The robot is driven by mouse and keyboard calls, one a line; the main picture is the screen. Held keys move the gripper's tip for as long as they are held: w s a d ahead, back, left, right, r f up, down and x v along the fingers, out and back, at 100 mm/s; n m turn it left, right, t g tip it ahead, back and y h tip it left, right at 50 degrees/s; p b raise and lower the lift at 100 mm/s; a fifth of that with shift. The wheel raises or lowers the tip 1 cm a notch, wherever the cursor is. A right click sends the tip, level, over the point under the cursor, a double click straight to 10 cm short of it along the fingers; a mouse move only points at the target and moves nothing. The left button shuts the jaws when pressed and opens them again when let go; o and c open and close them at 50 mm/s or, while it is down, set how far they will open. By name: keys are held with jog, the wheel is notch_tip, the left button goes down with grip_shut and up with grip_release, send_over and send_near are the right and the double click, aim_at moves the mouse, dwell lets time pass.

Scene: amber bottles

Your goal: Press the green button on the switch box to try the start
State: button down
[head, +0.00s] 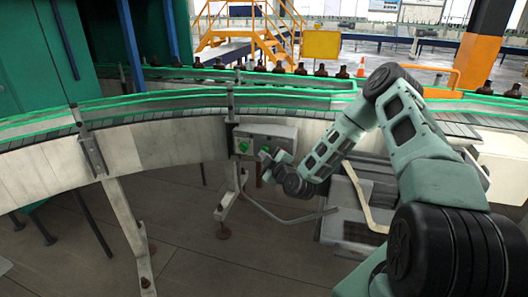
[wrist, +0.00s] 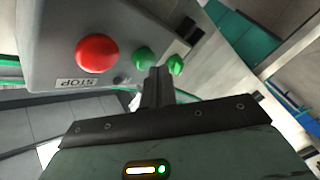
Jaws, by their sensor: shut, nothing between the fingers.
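The grey switch box (head: 283,131) is fixed to the side of the conveyor, and its face fills the upper left of the wrist view (wrist: 55,25). It carries a big red button (wrist: 97,53) beside a STOP label, a green button (wrist: 143,57), and another green knob-like part (wrist: 176,64) further right. In the head view one green part (head: 243,146) shows on the box's left side. My gripper (wrist: 159,72) is shut and empty, its fingertips close to the box between the two green parts. I cannot tell whether they touch. In the head view my gripper (head: 267,170) partly hides the box's lower right.
The curved conveyor (head: 150,140) with green rails runs across behind the box, with several amber bottles (head: 320,70) behind it. A support leg (head: 229,195) stands below the box. A grey metal frame (head: 350,205) is right of it. Open floor (head: 200,265) lies in front.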

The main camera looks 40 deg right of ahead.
jog(key=shift+s+a, duration=0.2)
jog(key=shift+a, duration=0.05)
jog(key=shift+s+a, duration=0.75)
jog(key=shift+a, duration=0.25)
jog(key=shift+s+a, duration=0.75)
jog(key=shift+a, duration=0.25)
jog(key=s+a+r+n+g+y, duration=0.1)
jog(key=s+a+r+g+y, duration=0.15)
jog(key=a, duration=0.55)
jog(key=s+a+r+n+g+y, duration=0.15)
jog(key=a+g, duration=0.25)
jog(key=a, duration=0.4)
jog(key=s+a+r+n+g+y, duration=0.1)
jog(key=s+a+g+y, duration=0.2)
jog(key=a, duration=0.5)
jog(key=s+a+r+m+g+h, duration=0.1)
jog(key=s+r+g, duration=0.1)
jog(key=s, duration=0.8)
jog(key=s+a+r+m+g+h, duration=0.1)
jog(key=s+r+m+g+h, duration=0.1)
jog(key=s, duration=0.8)
jog(key=s+a+r+m+g+h, duration=0.1)
jog(key=s+a+r+g, duration=0.1)
jog(key=s+r, duration=0.4)
jog(key=s+g, duration=0.1)
jog(key=s, duration=0.3)
jog(key=shift+g+h, duration=0.3)
jog(key=shift+g, duration=0.05)
